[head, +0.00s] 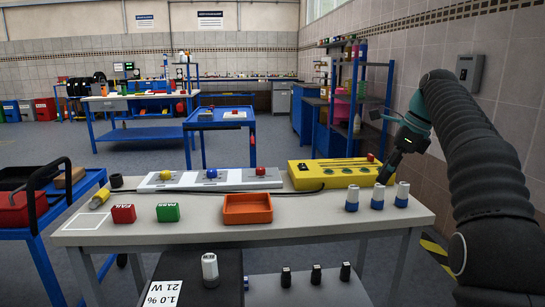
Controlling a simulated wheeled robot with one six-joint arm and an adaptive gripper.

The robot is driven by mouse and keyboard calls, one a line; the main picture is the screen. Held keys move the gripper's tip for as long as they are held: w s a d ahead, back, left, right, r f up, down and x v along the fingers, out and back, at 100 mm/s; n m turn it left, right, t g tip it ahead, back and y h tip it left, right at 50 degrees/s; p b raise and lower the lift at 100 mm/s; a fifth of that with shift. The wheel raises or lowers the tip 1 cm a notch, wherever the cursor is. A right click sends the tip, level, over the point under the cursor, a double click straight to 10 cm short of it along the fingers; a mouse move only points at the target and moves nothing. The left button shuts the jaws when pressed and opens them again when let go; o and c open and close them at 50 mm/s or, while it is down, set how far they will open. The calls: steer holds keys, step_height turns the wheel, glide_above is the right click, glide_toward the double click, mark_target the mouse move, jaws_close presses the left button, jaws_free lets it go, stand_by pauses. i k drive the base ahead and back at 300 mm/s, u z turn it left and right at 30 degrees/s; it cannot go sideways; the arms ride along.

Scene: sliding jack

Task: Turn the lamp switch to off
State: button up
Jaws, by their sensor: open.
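No part in view is clearly marked as the lamp switch, and I cannot tell which control it is. A yellow box (330,177) stands at the back right of the table, with dark slots on its top and a red knob (370,157) near its back right. To its left is a pale panel (190,185) with a yellow knob (166,174), a blue knob (212,173) and a red knob (260,171). My gripper (384,176) is open and points down by the right end of the yellow box, above the white-and-blue cylinders. Its fingertips are small and dark here.
An orange tray (247,208), red block (123,213) and green block (167,212) sit on the table (300,222). White-and-blue cylinders (351,198) stand at right. A yellow cylinder (99,199) lies at left near a dark cable. A blue cart (60,215) stands at left.

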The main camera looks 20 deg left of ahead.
mark_target(260, 170)
steer(key=i, duration=1.5)
steer(key=u, duration=1.15)
